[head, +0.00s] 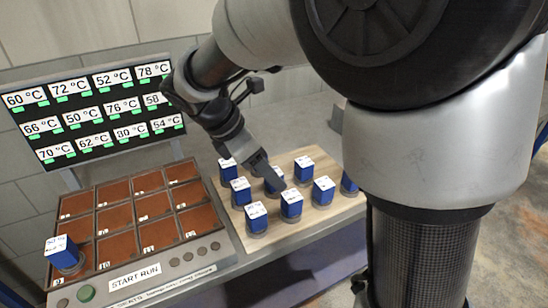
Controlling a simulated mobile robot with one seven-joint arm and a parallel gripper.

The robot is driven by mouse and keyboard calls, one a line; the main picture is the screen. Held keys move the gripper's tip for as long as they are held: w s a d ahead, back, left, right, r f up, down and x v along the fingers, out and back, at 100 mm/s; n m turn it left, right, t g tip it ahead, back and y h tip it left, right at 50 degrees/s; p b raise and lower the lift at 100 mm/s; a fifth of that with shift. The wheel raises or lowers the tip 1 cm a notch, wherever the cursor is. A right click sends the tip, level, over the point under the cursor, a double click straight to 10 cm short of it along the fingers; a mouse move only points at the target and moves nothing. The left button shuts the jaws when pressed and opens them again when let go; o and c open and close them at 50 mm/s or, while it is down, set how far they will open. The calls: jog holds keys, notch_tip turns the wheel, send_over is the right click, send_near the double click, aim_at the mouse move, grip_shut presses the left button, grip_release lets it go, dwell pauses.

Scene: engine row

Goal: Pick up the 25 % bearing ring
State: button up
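Several blue blocks with white labelled tops, each on a round grey base, stand on a light wooden board (318,216). The labels are too small to read, so I cannot tell which one is the 25 % bearing ring. My gripper (275,179) points down among the blocks and partly covers a block (269,188) near the middle. A front block (291,206) stands just below the gripper in the picture. I cannot see the fingers clearly, nor whether they touch or hold anything. One block (371,187) at the right is partly hidden behind my arm.
Left of the board is a panel (205,247) with a grid of brown tiles and a START RUN label. Another blue block (64,253) stands on its front left tile. Behind it a screen (90,112) shows temperatures. A green button (86,293) is at the panel's front.

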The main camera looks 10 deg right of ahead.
aim_at(298, 202)
jog(key=b+x, duration=0.3)
jog(key=x, duration=1.4)
jog(key=shift+w+f, duration=0.1)
jog(key=shift+f, duration=0.1)
grip_shut()
